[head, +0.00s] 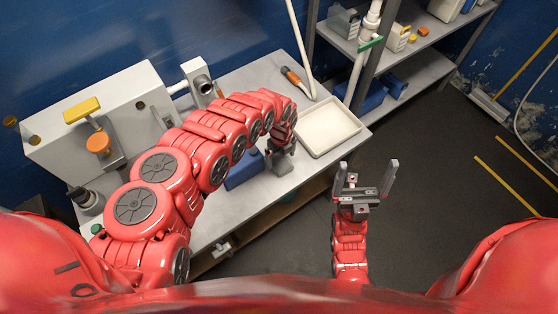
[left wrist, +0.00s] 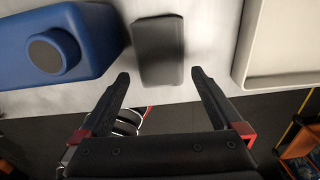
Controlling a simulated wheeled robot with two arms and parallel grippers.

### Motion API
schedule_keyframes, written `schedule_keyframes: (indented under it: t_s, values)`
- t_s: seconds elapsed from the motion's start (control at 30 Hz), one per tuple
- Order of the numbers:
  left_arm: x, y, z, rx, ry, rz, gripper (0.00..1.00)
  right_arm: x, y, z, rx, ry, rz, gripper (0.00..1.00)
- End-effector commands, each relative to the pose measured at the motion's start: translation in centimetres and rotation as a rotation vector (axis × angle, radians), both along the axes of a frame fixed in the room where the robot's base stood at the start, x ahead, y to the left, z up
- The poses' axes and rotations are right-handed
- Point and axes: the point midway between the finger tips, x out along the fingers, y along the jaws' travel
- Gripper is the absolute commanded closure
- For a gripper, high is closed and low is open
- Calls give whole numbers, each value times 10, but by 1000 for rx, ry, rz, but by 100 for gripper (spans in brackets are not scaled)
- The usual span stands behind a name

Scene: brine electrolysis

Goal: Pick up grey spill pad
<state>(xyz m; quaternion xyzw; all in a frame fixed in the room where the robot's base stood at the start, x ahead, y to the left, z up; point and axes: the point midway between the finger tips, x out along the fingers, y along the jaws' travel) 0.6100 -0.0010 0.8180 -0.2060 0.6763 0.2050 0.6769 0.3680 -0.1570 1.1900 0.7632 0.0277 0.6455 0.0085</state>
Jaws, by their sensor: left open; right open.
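The grey spill pad (left wrist: 158,50) lies on the light bench top in the left wrist view, a dark grey rounded rectangle. My left gripper (left wrist: 161,74) is open, with its two fingertips spread on either side of the pad's near end and nothing between them. In the head view my left gripper (head: 281,160) hangs at the bench's front edge, and I cannot make out the pad there. My right gripper (head: 367,170) is open and empty, over the dark floor right of the bench.
A blue container with a dark cap (left wrist: 60,45) stands close left of the pad. A white tray (head: 328,127) lies to the right. A large grey apparatus (head: 110,125) fills the bench's left end. A shelf rack (head: 408,45) stands at the back right.

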Motion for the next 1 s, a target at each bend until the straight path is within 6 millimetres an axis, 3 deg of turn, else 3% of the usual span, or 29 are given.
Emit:
schedule_keyframes:
  t_s: [0.13, 0.37, 0.73, 0.77, 1.0]
  values:
    - [0, -1, -11, -1, 1, 0, 0, 0, 0, 7, 0, 0, 0, 0]
    - [0, -2, -31, -1, 3, 0, 0, 0, 0, 2, 0, 0, 0, 0]
    - [1, -1, -34, 2, 1, -1, 0, 0, 0, 1, 0, 0, 0, 0]
    - [1, -1, -34, 2, 1, -1, 2, 0, 0, 1, 0, 0, 0, 0]
    - [1, -1, -34, 1, 1, 0, 45, 0, 0, 1, 0, 0, 0, 0]
